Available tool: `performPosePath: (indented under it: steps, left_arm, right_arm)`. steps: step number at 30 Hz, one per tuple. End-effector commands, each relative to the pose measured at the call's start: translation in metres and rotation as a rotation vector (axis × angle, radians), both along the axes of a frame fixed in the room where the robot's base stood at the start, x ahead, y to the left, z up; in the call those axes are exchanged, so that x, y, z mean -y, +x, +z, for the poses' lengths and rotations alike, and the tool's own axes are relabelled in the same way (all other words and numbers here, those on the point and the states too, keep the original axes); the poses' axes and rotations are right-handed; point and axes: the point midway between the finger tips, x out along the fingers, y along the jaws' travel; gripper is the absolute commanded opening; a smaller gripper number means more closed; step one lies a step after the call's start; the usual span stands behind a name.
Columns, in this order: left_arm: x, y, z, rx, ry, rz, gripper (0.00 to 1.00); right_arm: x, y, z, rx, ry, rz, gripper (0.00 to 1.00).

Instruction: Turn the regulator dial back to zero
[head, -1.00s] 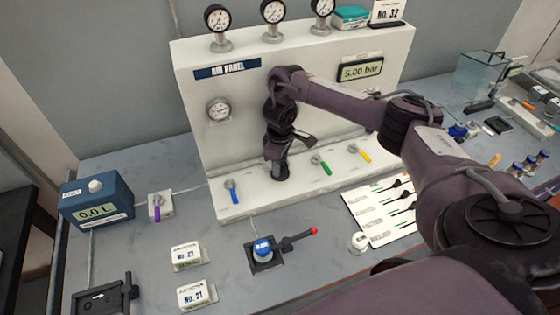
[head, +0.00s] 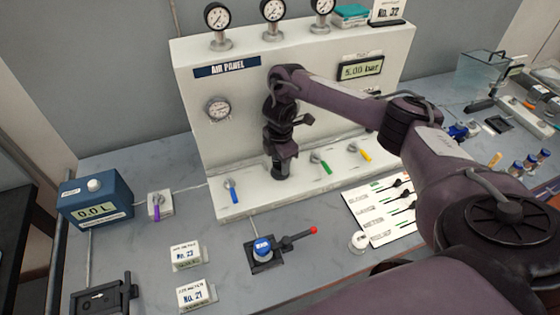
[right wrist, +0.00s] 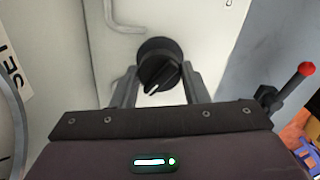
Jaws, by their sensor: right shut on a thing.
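The regulator dial (right wrist: 158,68) is a round black knob with a pale pointer line, seen in the right wrist view on the white panel. My right gripper (right wrist: 157,82) is shut on the dial, one finger on each side of it. In the head view my right gripper (head: 279,168) reaches down at the base of the air panel (head: 310,60) and hides the dial. The display (head: 360,70) on the panel reads 5.00 bar. My left gripper is not in view.
Blue (head: 233,192), green (head: 322,163) and yellow (head: 362,150) levers stand on the panel's ledge beside the gripper. Several gauges top the panel. A blue box (head: 95,200) reading 0.0 L stands at left.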

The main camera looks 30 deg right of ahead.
Motion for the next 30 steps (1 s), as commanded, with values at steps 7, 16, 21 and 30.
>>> performPosePath:
  steps: [7, 16, 21, 30]
  left_arm:
    - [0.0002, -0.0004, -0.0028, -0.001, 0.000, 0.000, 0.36]
    - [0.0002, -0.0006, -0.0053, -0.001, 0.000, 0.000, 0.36]
    - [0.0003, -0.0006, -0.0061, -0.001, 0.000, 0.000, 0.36]
    - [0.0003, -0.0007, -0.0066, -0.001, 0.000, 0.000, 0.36]
  right_arm:
    - [0.0003, 0.0010, 0.0007, 0.003, 0.000, 0.227, 0.18]
    - [0.0000, 0.0010, 0.0009, 0.003, 0.001, 0.444, 0.18]
    - [0.0000, 0.0010, 0.0010, 0.003, 0.000, 0.520, 0.18]
    - [0.0001, 0.0010, 0.0013, 0.003, 0.000, 0.576, 0.18]
